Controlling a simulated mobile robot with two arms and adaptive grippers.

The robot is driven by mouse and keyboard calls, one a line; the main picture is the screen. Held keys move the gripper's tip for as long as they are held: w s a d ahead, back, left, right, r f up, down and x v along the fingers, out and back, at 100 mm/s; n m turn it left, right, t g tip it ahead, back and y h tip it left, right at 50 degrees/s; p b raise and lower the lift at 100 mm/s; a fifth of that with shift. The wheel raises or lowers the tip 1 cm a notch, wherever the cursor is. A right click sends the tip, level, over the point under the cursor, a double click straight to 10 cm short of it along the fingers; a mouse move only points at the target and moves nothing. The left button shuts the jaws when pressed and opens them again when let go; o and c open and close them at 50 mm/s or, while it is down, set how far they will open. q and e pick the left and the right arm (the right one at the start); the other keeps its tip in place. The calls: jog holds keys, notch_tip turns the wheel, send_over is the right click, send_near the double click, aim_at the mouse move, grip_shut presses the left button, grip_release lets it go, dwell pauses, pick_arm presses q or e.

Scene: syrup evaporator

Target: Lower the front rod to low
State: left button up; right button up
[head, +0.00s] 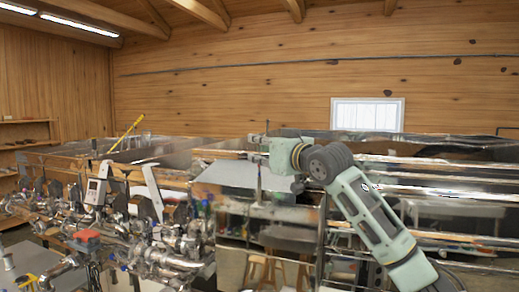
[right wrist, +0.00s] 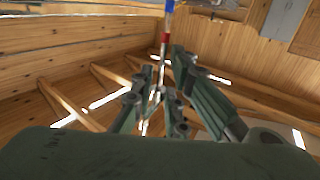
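My right gripper (head: 257,146) is small and far off in the head view, at the end of my green arm, by a thin upright rod (head: 259,186). In the right wrist view, its two fingers (right wrist: 162,64) point up with a gap between their tips. A rod with blue, white and red bands (right wrist: 166,40) lines up with this gap and runs down between the fingers in the picture. I see no clear contact, and cannot tell whether it passes between them or just beyond. The rod's lower end is hard to make out. My left gripper is out of view.
Metal evaporator pans (head: 200,150) stand behind the gripper. Crowded pipes and valves (head: 170,240) fill the lower left. A yellow stick (head: 127,131) leans over the pans at the left. Wooden stools (head: 264,268) stand below. Air above the pans is free.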

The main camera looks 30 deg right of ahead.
jog(key=shift+f, duration=0.1)
grip_shut()
jog(key=shift+f, duration=0.15)
notch_tip(320, 180, down, 3)
jog(key=shift+r+b, duration=0.1)
jog(key=shift+b, duration=0.85)
jog(key=shift+w+a, duration=0.1)
jog(key=shift+w, duration=0.05)
jog(key=shift+o, duration=1.4)
grip_release()
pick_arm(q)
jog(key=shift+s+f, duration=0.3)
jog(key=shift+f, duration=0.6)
pick_arm(e)
jog(key=shift+o, duration=0.7)
jog(key=shift+a, duration=0.1)
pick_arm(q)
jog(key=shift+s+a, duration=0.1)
pick_arm(e)
jog(key=shift+r, duration=0.1)
